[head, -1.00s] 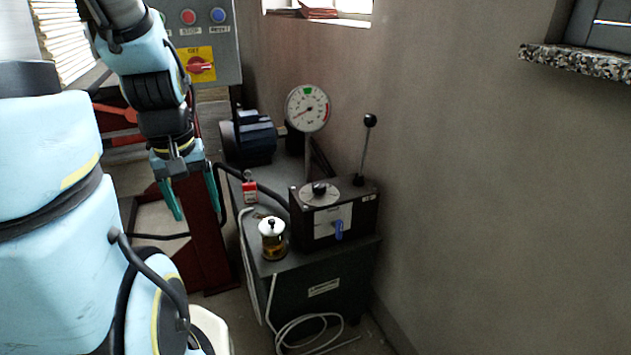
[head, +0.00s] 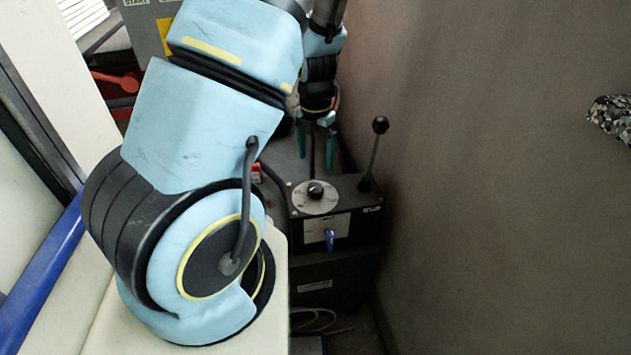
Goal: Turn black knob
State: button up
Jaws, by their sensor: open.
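The black knob (head: 316,190) sits on a round pale dial (head: 315,204) on top of a dark control box (head: 347,217). It is in plain view in the head view. My gripper (head: 315,158) points down with its two teal fingers spread apart and empty. In the picture it is just above the knob, with a gap between the fingertips and the knob. I cannot tell how far behind or over the knob it is.
A black-ball lever (head: 374,150) rises from the box's right rear, close to the gripper. A blue handle (head: 330,239) is on the box's front. A plain wall (head: 480,220) stands to the right. My arm hides much of the left side, including the gauge.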

aim_at(315, 187)
notch_tip(315, 187, down, 10)
jog(key=shift+f, duration=0.15)
dwell(0.3)
grip_shut()
dwell(0.6)
